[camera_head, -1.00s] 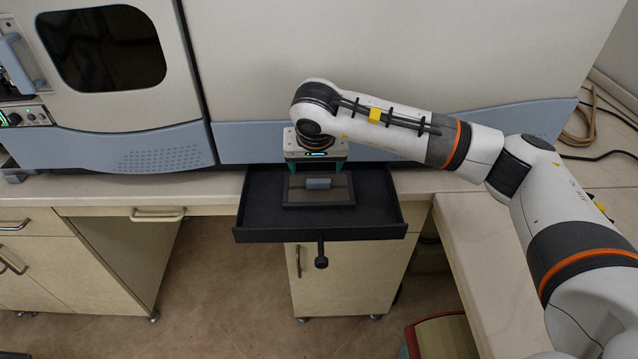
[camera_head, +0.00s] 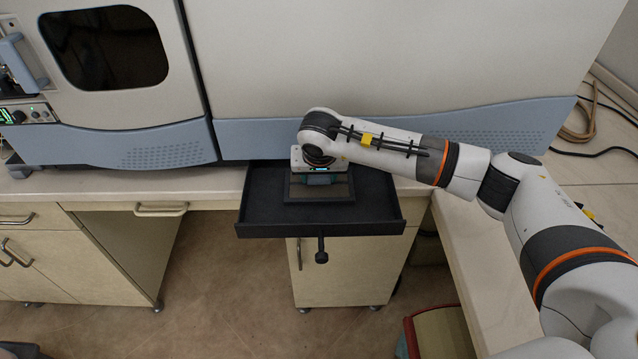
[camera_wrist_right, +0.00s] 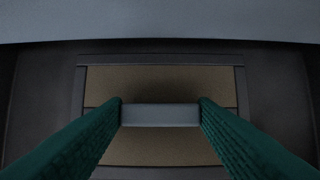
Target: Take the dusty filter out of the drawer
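The dusty filter (camera_head: 320,199) is a flat dark-framed panel with a brownish face, lying in the open black drawer (camera_head: 262,215). In the right wrist view its tan face (camera_wrist_right: 160,150) and a grey bar handle (camera_wrist_right: 160,115) across its middle show clearly. My right gripper (camera_head: 319,182) is down over the filter. Its green fingers (camera_wrist_right: 160,108) press against both ends of the handle, with no visible gap. The filter still lies flat in the drawer, its far part hidden under the gripper. My left gripper is not in view.
The blue-grey spectrometer body (camera_head: 400,60) rises right behind the drawer. The drawer's front knob (camera_head: 321,256) sticks out over the floor. A pale counter (camera_head: 480,270) runs along the right, with cables (camera_head: 590,125) at the back right. Space above the drawer front is clear.

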